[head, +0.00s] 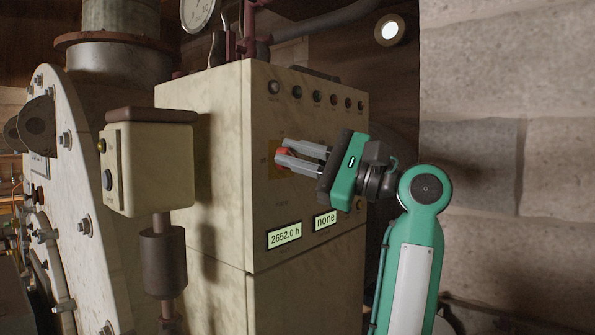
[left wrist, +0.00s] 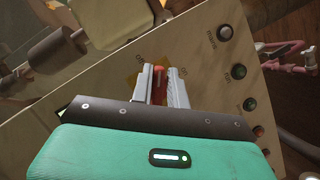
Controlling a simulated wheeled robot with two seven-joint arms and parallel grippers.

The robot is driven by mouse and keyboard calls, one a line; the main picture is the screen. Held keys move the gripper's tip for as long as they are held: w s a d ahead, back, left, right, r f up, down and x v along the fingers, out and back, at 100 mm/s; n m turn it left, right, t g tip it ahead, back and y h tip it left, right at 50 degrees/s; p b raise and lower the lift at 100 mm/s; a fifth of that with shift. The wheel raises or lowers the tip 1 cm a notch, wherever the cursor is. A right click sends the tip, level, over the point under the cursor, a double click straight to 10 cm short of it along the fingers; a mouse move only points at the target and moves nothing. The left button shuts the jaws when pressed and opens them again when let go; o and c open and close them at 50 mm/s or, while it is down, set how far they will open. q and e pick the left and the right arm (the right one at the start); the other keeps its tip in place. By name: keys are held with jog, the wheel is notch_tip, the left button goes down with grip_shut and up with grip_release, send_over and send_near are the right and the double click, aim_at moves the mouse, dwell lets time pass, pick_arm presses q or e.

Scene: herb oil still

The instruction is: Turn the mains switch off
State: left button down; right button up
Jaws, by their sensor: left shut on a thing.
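The mains switch has a red handle (head: 283,152) on a yellow plate (head: 271,168), on the front of the cream control cabinet (head: 215,130). My left gripper (head: 279,157), green with pale grey fingers, is shut on the red handle. In the left wrist view the red handle (left wrist: 159,84) stands between the two fingers (left wrist: 161,77), with the yellow plate behind it. The fingers hide part of the handle. My right gripper is in neither view.
A row of round indicators (head: 318,97) runs above the switch. Two lit displays sit below, reading "2652.0 h" (head: 285,235) and "none" (head: 326,221). A cream box on a post (head: 155,168) stands to the left, before a large flanged vessel (head: 75,120). A stone wall (head: 510,150) is at right.

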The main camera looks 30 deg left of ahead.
pick_arm(q)
jog(key=shift+f+n+g+h+b, duration=0.2)
jog(key=shift+n+h+b, duration=0.45)
jog(key=shift+n, duration=1.4)
jog(key=shift+f+n+g+h+b, duration=0.15)
jog(key=shift+n+h+b, duration=0.2)
jog(key=shift+n+h, duration=1.15)
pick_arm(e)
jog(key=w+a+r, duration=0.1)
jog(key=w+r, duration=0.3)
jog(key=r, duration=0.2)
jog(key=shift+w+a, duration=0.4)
pick_arm(q)
jog(key=shift+r+n+y, duration=0.1)
jog(key=shift+n+y, duration=0.45)
jog(key=shift+n, duration=0.1)
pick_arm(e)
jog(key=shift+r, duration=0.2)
